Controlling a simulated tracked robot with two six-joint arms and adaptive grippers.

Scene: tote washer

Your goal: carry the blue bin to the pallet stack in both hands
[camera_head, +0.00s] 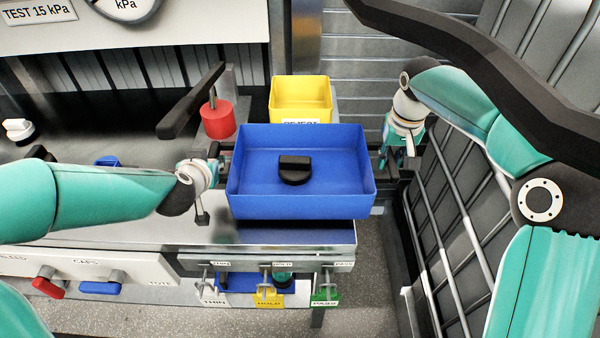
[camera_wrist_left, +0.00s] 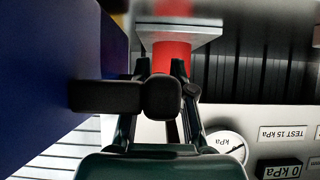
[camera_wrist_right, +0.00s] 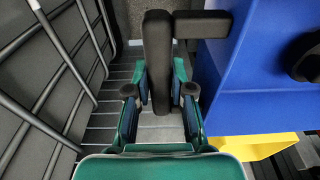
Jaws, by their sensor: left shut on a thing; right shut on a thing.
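The blue bin (camera_head: 298,206) is in the middle of the head view, roughly level, over the bench's front edge. A black knob-shaped part (camera_head: 294,171) lies in it. My left gripper (camera_head: 218,160) is at the bin's left side, shut on its black handle (camera_wrist_left: 105,96), seen in the left wrist view. My right gripper (camera_head: 392,152) is at the right side, shut on the other black handle (camera_wrist_right: 157,60), seen in the right wrist view. The blue wall (camera_wrist_right: 235,85) stands beside that gripper. I cannot make out a pallet stack.
A yellow bin (camera_head: 301,93) stands just behind the blue bin. A red cylinder with a dark lever (camera_head: 217,121) is behind my left gripper. The steel bench (camera_head: 150,234) carries labelled tags along its front. A barred rack (camera_head: 445,200) stands close on the right. Grey floor shows in front.

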